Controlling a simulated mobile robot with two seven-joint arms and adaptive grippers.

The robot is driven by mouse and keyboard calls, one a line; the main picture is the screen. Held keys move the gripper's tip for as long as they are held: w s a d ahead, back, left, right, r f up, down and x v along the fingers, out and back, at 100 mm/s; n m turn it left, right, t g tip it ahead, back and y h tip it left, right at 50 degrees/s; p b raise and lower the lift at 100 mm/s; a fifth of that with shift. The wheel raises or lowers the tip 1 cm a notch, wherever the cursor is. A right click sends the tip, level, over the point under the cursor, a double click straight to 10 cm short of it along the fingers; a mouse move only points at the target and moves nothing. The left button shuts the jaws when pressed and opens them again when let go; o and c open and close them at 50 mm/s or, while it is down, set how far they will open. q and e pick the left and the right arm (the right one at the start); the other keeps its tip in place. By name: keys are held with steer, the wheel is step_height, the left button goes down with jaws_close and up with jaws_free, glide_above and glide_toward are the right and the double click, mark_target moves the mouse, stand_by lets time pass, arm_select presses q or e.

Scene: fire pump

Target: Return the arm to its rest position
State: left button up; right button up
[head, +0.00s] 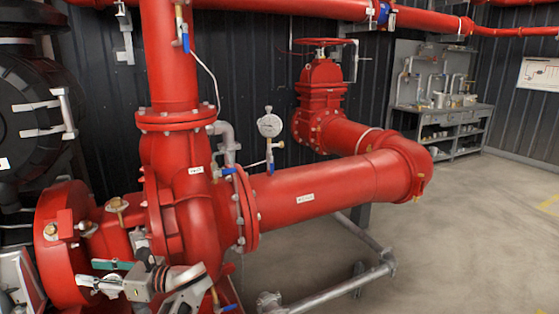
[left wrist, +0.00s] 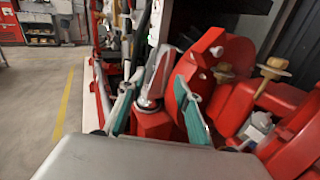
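My left gripper (head: 103,274) is low at the left of the head view, in front of the red pump casing (head: 190,225). Its two fingers with teal pads point left and stand apart. In the left wrist view, the left gripper (left wrist: 160,78) also shows its fingers spread. A shiny metal cylinder (left wrist: 156,75) on a red base appears in the gap between them. I see no finger closed on it, and cannot tell how far beyond the fingertips it is. My right gripper is in neither view.
Red pump parts with brass fittings (head: 117,205) are close around the left gripper. A thick red pipe (head: 325,187) runs right, with a pressure gauge (head: 269,125) and a handwheel valve (head: 320,85) behind. A grey rail (head: 335,287) lies low. Open floor (head: 475,240) is at the right.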

arm_select(q)
steer(key=s+f+n+t+h, duration=0.3)
steer(key=s+f+n+h, duration=0.45)
steer(key=s+f, duration=1.3)
steer(key=s+d+n+t+h, duration=0.2)
steer(key=s+d+n+h, duration=0.3)
steer(key=s+d, duration=0.55)
steer(key=w+d+f+n+t+h+b, duration=0.1)
steer(key=d+f+t+h+b, duration=0.1)
steer(key=d+f+h+b, duration=0.5)
steer(key=w+d+f+n+t+h+b, duration=0.1)
steer(key=w+d+f+t+h+b, duration=0.2)
steer(key=d, duration=0.7)
step_height(320, 180, up, 5)
steer(key=s+a+y+p, duration=0.2)
steer(key=p, duration=1.3)
steer(key=shift+s+r, duration=0.15)
steer(key=shift+s, duration=0.15)
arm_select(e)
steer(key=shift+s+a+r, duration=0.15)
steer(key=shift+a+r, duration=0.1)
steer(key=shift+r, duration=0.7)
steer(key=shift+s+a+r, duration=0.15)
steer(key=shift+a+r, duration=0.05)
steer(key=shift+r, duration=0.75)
